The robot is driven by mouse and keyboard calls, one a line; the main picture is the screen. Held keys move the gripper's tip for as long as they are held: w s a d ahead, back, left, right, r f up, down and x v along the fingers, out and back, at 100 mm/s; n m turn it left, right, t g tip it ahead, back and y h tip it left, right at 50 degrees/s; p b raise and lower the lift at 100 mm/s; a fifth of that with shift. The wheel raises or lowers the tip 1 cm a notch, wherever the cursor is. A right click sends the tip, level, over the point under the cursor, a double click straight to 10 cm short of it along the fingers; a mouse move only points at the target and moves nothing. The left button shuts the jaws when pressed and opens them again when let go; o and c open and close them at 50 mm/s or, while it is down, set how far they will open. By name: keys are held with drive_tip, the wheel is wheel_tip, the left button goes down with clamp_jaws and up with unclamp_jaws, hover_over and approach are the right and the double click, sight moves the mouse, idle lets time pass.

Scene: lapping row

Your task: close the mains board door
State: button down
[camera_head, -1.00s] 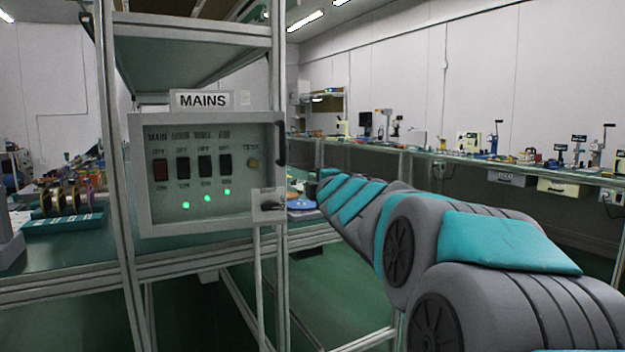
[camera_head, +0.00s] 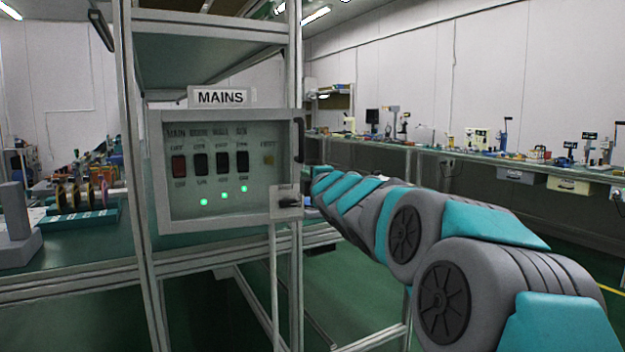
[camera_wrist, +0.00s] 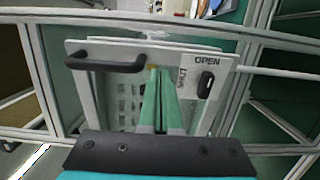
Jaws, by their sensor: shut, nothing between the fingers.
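The mains board (camera_head: 222,165) is a grey box on a metal frame under a MAINS sign, with several switches and green lights showing. Its door has a black handle (camera_head: 299,140) at the right edge, also in the wrist view (camera_wrist: 105,64). The door lies over or close to the box front; I cannot tell whether a gap is left. A black latch (camera_head: 289,201) sits on a plate below the handle; in the wrist view the latch (camera_wrist: 206,84) is beside the word OPEN. My gripper (camera_wrist: 161,78) is shut and empty, its fingers between handle and latch; contact is unclear.
Frame posts (camera_head: 143,200) stand left of the board. A bench (camera_head: 90,250) with a rack of coloured spools (camera_head: 82,198) is behind it at left. A long bench with tools runs along the right wall. Green floor is open below.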

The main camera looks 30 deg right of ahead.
sight(297, 170)
drive_tip(key=shift+w+d+p, duration=0.2)
drive_tip(key=shift+w, duration=1.15)
drive_tip(key=shift+w+d+p, duration=0.15)
drive_tip(key=shift+w+p, duration=0.05)
drive_tip(key=shift+w, duration=1.15)
